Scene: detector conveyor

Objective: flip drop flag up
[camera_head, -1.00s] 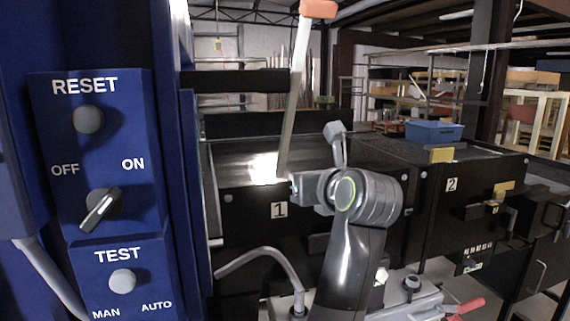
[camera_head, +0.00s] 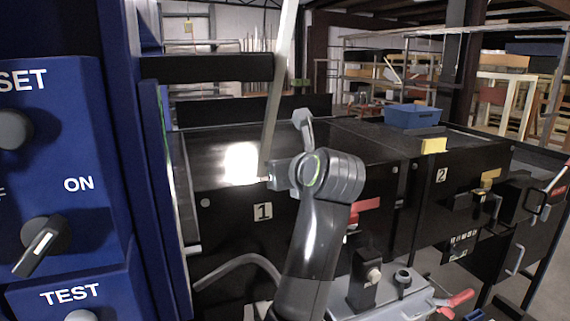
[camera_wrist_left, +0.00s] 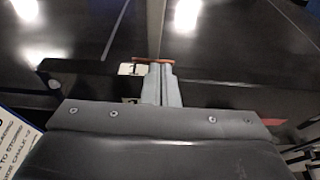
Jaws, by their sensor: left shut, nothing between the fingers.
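The drop flag is a long pale pole (camera_head: 278,90) standing nearly upright, slightly tilted, at the front of the black unit labelled 1 (camera_head: 262,211). Its top is cut off by the upper edge of the head view. In the left wrist view the pole (camera_wrist_left: 156,30) rises just beyond my fingertips. My left gripper (camera_head: 268,178) is shut and empty at the foot of the pole; it also shows in the left wrist view (camera_wrist_left: 159,68). An orange-red strip lies across just beyond the tips. I cannot tell whether they touch it. My right gripper is out of view.
A blue control panel (camera_head: 60,170) with knobs stands close on the left. A second unit, labelled 2 (camera_head: 440,175), is to the right with a blue bin (camera_head: 413,117) and yellow block (camera_head: 434,146) on top. A red piece (camera_head: 365,206) shows beside my left arm.

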